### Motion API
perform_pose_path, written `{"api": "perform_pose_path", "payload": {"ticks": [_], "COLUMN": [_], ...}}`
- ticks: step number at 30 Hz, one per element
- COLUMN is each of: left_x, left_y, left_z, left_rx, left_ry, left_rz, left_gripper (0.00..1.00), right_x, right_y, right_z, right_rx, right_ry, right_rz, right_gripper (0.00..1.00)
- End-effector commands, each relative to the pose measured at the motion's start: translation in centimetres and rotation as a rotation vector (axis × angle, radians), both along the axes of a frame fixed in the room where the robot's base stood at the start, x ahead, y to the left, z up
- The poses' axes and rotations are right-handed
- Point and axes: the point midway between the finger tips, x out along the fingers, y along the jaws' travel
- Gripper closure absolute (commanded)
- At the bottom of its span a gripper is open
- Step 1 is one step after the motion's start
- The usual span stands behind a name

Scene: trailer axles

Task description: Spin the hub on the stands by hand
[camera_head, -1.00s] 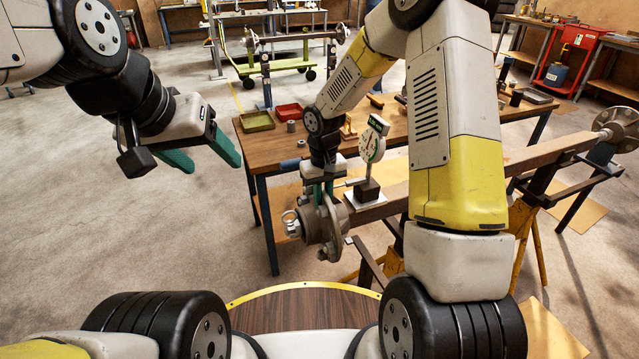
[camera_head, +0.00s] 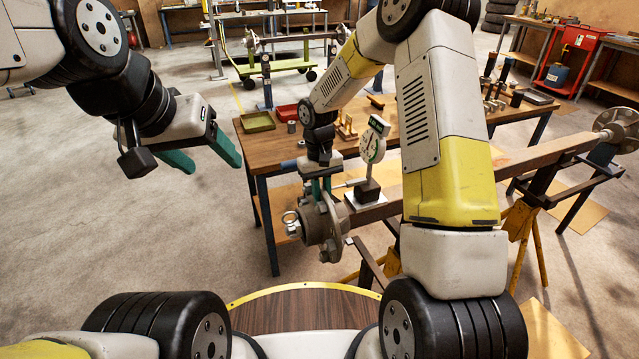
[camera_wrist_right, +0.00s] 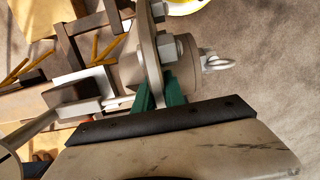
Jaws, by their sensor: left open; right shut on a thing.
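The grey metal hub (camera_head: 325,232) sits on the near end of the axle beam (camera_head: 380,211), with studs on its flange and a ring-ended pin (camera_head: 291,222) at its outer end. My right gripper (camera_head: 319,196) reaches down to the hub from above, its green fingers shut on a stud or the flange edge; the exact grip is partly hidden. In the right wrist view the green fingers (camera_wrist_right: 161,101) meet the hub flange (camera_wrist_right: 152,55). A dial gauge (camera_head: 373,140) on a block stands on the beam beside the hub. My left gripper (camera_head: 205,155) is open and empty, in the air to the left.
Yellow stands (camera_head: 517,235) carry the beam, whose far hub (camera_head: 616,130) is at the right. Behind is a wooden bench (camera_head: 262,150) with a green tray (camera_head: 257,122), a red tray (camera_head: 287,112) and several tools. The floor on the left is clear.

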Motion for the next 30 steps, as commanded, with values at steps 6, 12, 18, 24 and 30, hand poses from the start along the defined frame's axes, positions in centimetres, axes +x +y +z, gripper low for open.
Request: {"api": "perform_pose_path", "payload": {"ticks": [6,12,18,24,30], "left_x": [0.0,0.0,0.0,0.0,0.0], "left_y": [0.0,0.0,0.0,0.0,0.0], "left_z": [0.0,0.0,0.0,0.0,0.0], "left_rx": [0.0,0.0,0.0,0.0,0.0], "left_ry": [0.0,0.0,0.0,0.0,0.0], "left_rz": [0.0,0.0,0.0,0.0,0.0], "left_gripper": [0.36,0.36,0.36,0.36,0.36], "right_x": [1.2,2.0,2.8,3.4,3.9], "right_y": [0.4,0.7,1.0,1.2,1.3], "right_z": [0.0,-0.2,-0.5,-0.8,-1.0], "right_rx": [-0.032,-0.063,-0.092,-0.118,-0.136], "right_ry": [0.098,0.194,0.284,0.363,0.419], "right_rz": [0.001,0.001,0.0,0.001,0.0], "right_gripper": [1.0,1.0,1.0,1.0,1.0]}}
